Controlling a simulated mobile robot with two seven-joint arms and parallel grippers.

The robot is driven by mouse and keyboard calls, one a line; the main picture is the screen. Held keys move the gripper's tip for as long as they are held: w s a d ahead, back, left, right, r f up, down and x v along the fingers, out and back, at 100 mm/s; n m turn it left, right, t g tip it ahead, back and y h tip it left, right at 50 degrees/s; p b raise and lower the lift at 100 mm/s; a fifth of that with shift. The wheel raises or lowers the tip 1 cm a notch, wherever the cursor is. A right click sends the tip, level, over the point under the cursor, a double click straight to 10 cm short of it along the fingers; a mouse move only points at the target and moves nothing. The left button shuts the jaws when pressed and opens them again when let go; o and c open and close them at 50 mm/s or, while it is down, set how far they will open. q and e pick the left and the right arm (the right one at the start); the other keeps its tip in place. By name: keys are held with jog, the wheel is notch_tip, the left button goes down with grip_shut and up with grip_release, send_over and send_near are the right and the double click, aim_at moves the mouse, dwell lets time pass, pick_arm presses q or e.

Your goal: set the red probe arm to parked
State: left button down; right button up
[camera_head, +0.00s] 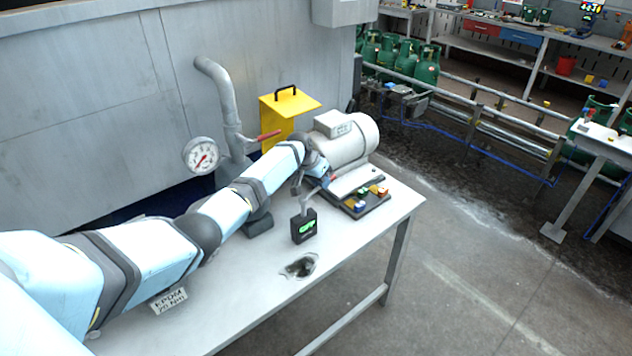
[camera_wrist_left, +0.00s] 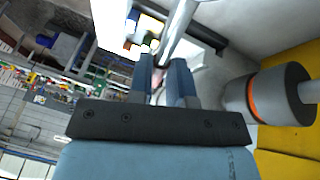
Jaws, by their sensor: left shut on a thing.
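The black device with a green display (camera_head: 304,228) stands on the grey bench. A thin grey rod rises from it toward my left gripper (camera_head: 327,181), and a small red part, likely the red probe arm (camera_head: 333,178), shows there. In the left wrist view my blue fingers (camera_wrist_left: 163,82) are shut with a reddish bit between them and a shiny metal rod (camera_wrist_left: 180,30) running away from them. The gripper hides most of the held part, so I cannot tell its angle. My right gripper is in neither view.
A pale motor (camera_head: 345,140) and a black tray of coloured blocks (camera_head: 362,200) are close to the gripper. A pipe with a red lever (camera_head: 268,136), a gauge (camera_head: 201,155) and a yellow box (camera_head: 290,105) stand behind. The bench's front right is clear.

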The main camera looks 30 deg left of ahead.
pick_arm(q)
jog(key=shift+s+d+r+m+g+h, duration=0.1)
jog(key=shift+d+m+g+h, duration=0.2)
jog(key=shift+d+m, duration=0.65)
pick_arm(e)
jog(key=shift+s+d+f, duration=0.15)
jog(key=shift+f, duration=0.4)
pick_arm(q)
jog(key=shift+a, duration=0.15)
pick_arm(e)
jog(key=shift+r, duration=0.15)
pick_arm(q)
jog(key=c, duration=1.1)
grip_release()
jog(key=shift+o, duration=0.2)
jog(key=b+v, duration=0.1)
jog(key=v, duration=1.2)
jog(key=shift+s+r, duration=0.15)
jog(key=shift+r, duration=0.2)
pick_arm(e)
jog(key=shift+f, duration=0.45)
